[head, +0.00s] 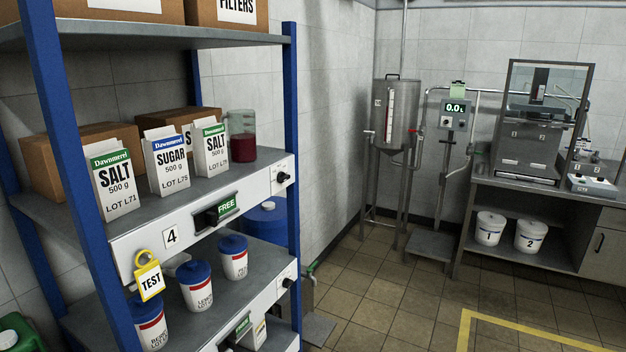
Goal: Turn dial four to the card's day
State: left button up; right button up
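A shelf front carries a plate with the number 4 (171,237). On the same front, a small black knob (282,177) sits on a white panel at the right end; its marks are too small to read. A black block beside a green FREE sign (227,205) is between them. A yellow TEST tag (150,281) hangs at the left end of this front. I see no card with a readable day. Neither of my grippers is in view.
Salt and sugar cartons (171,164) and a beaker of red liquid (242,148) stand on the shelf. Lidded tubs (196,285) stand below, with another knob (287,283). A steel vessel (396,113) and a bench (540,192) stand behind. The tiled floor (390,300) is clear.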

aim_at(282, 177)
jog(key=k+u, duration=0.1)
jog(key=u, duration=0.4)
jog(key=k+j+u, duration=0.1)
jog(key=u, duration=0.35)
jog(key=j+u, duration=0.1)
jog(key=u, duration=0.4)
jog(key=k+j+u, duration=0.1)
jog(key=u, duration=0.35)
jog(key=z, duration=1.6)
